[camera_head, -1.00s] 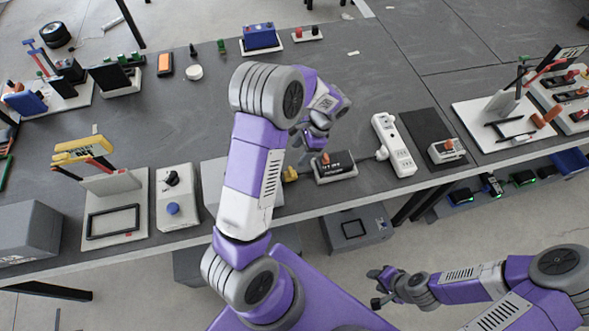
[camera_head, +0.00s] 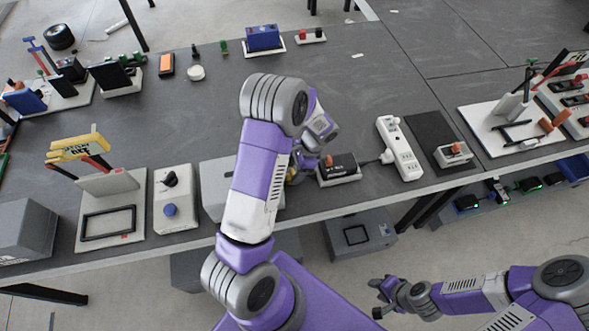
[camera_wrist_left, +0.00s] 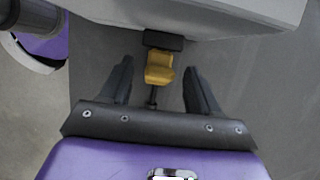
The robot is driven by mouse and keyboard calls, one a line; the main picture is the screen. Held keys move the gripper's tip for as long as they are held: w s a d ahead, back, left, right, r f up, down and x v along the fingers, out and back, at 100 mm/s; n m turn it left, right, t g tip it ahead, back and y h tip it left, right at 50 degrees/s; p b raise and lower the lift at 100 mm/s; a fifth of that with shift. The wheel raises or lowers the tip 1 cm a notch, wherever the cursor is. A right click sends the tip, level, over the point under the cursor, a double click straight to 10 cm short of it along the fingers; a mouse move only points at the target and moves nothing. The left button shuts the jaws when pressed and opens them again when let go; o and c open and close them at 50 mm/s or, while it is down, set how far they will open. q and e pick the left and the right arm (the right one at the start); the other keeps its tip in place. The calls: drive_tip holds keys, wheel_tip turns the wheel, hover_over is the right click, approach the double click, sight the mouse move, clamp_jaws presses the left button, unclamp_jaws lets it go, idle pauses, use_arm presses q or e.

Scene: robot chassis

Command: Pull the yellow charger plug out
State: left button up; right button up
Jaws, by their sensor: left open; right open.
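The yellow charger plug (camera_wrist_left: 160,67) sits against a dark socket (camera_wrist_left: 163,41) on the side of a light grey box (camera_wrist_left: 220,14). A thin dark cable runs from the plug toward my wrist. In the head view the box (camera_head: 213,185) is partly hidden by my left arm, and only a bit of yellow shows. My left gripper (camera_head: 300,167) is at the box's right side. In the left wrist view its open fingers (camera_wrist_left: 156,75) stand on either side of the plug, with gaps visible. My right gripper (camera_head: 379,297) is open and empty, off the table's front edge.
A black box with an orange switch (camera_head: 338,168) and a white power strip (camera_head: 400,148) lie right of my left gripper. A white panel with a blue button (camera_head: 176,200) stands left of the grey box. Bare tabletop (camera_head: 210,115) lies behind.

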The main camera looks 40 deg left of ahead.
use_arm(q)
clamp_jaws()
drive_tip(key=shift+w+d, duration=1.25)
drive_tip(key=shift+w, duration=0.3)
drive_tip(key=shift+c, duration=0.2)
unclamp_jaws()
drive_tip(key=shift+o, duration=0.2)
drive_tip(key=shift+r, duration=0.15)
